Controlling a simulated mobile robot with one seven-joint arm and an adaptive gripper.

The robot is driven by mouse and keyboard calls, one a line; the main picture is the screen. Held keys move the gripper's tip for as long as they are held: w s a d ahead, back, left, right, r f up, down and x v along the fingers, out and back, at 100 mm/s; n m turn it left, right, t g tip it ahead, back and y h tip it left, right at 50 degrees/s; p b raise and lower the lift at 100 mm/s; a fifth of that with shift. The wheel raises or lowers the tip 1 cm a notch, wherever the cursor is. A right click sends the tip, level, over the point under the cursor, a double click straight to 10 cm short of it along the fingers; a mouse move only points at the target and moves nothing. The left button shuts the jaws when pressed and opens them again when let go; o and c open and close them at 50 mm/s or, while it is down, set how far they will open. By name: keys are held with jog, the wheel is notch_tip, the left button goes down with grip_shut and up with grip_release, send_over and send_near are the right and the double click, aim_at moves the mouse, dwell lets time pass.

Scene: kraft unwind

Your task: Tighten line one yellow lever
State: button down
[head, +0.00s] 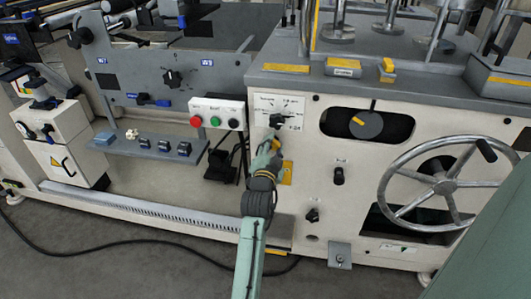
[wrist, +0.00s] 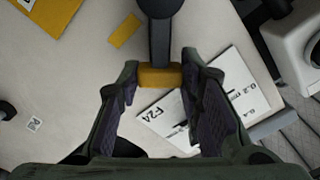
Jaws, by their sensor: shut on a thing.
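The lever (wrist: 165,28) is dark with a yellow end block (wrist: 160,75), seen in the wrist view. My gripper (wrist: 160,77) has its fingertips on either side of the yellow block, shut on it. In the head view my gripper (head: 271,144) is at the machine's front panel, just below the dark lever hub (head: 276,121) on a white scale plate (head: 282,110). The plate reads F2A in the wrist view (wrist: 190,112). In the head view my gripper largely hides the lever's yellow end.
A red and green button box (head: 217,114) is left of my gripper. A round black knob with a yellow mark (head: 366,124) and a large handwheel (head: 445,187) are to the right. A small black knob (head: 338,175) is closer on the right. A grey shelf (head: 150,150) juts out at left.

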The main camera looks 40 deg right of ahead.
jog(key=shift+s+d+f+m+b, duration=0.25)
jog(key=shift+f+m+b, duration=0.55)
jog(key=shift+m+b, duration=0.75)
jog(key=shift+s+d+f+m+b, duration=0.25)
jog(key=shift+f+m+b, duration=0.6)
jog(key=shift+m+b, duration=0.7)
jog(key=shift+s+d+f+m+b, duration=0.2)
jog(key=shift+f+m+b, duration=0.6)
jog(key=shift+m+b, duration=0.75)
jog(key=c, duration=1.1)
grip_release()
